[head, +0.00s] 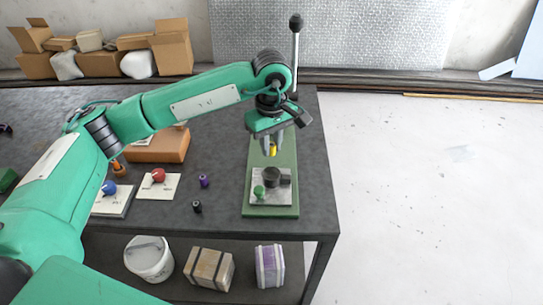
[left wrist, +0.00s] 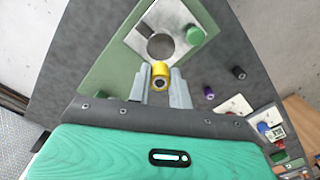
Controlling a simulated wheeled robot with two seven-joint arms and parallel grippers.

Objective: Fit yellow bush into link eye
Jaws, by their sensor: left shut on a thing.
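My left gripper (head: 273,143) is shut on the yellow bush (head: 273,149), a small yellow cylinder with a dark bore. It holds the bush in the air above the green base at the table's right end. In the left wrist view the bush (left wrist: 161,76) sits between the two grey fingertips (left wrist: 162,85). A light metal plate (head: 284,199) lies on the green base. A dark round part (head: 271,176), perhaps the link eye, is on that plate; its round dark face (left wrist: 160,47) shows just beyond the bush in the left wrist view. The bush is apart from it. My right gripper is not in view.
A green knob (head: 258,191) stands on the plate. A tall black-knobbed lever (head: 296,45) rises behind my left gripper. Purple (head: 204,181) and black (head: 197,206) bushes stand to the left, near cards with red (head: 158,175) and blue (head: 109,188) parts. The table's right edge is close.

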